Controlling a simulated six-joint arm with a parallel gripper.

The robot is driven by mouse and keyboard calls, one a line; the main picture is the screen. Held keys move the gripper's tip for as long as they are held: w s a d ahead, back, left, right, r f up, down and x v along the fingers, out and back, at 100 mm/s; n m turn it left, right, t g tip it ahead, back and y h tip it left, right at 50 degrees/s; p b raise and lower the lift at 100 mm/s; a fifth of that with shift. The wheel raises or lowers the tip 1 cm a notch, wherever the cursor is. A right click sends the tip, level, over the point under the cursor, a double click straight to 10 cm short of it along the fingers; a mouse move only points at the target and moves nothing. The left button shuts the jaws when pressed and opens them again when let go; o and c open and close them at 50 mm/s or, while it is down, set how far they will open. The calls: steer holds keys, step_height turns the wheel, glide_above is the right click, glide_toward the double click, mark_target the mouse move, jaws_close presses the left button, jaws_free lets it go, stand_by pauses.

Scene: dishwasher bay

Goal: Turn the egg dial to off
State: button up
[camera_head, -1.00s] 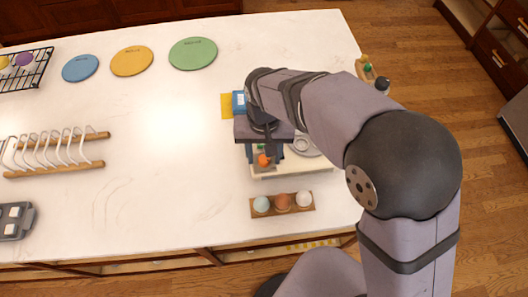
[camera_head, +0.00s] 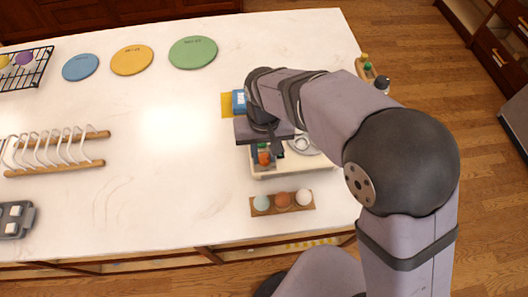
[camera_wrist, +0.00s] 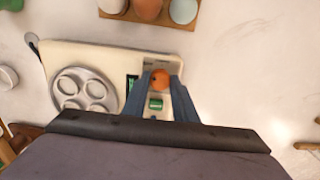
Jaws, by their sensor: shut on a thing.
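The orange dial (camera_wrist: 160,78) sits on the control end of a cream egg cooker (camera_wrist: 62,58), beside its round metal plate with holes. The dial also shows in the head view (camera_head: 264,158), below my wrist. My gripper (camera_wrist: 161,82) points down at the cooker, with its two blue-grey fingers shut on the dial from either side. A small green display or button (camera_wrist: 156,104) shows between the fingers. The dial's pointer and marked positions are too small to read.
A wooden egg holder (camera_head: 307,207) with three eggs stands in front of the cooker. A blue box (camera_head: 239,102) on a yellow patch lies behind it. Small bottles (camera_head: 382,85) stand at the counter's right edge. A rack (camera_head: 55,172) and colored discs (camera_head: 193,52) lie left; the middle counter is clear.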

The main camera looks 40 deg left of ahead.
steer(key=n, duration=0.7)
steer(key=shift+p, duration=0.4)
steer(key=n, duration=0.6)
steer(key=shift+p, duration=0.3)
steer(key=n, duration=0.4)
steer(key=shift+a+n, duration=0.1)
steer(key=shift+n, duration=0.3)
steer(key=n, duration=0.4)
steer(key=shift+n, duration=0.3)
steer(key=o, duration=1)
steer(key=shift+o, duration=0.2)
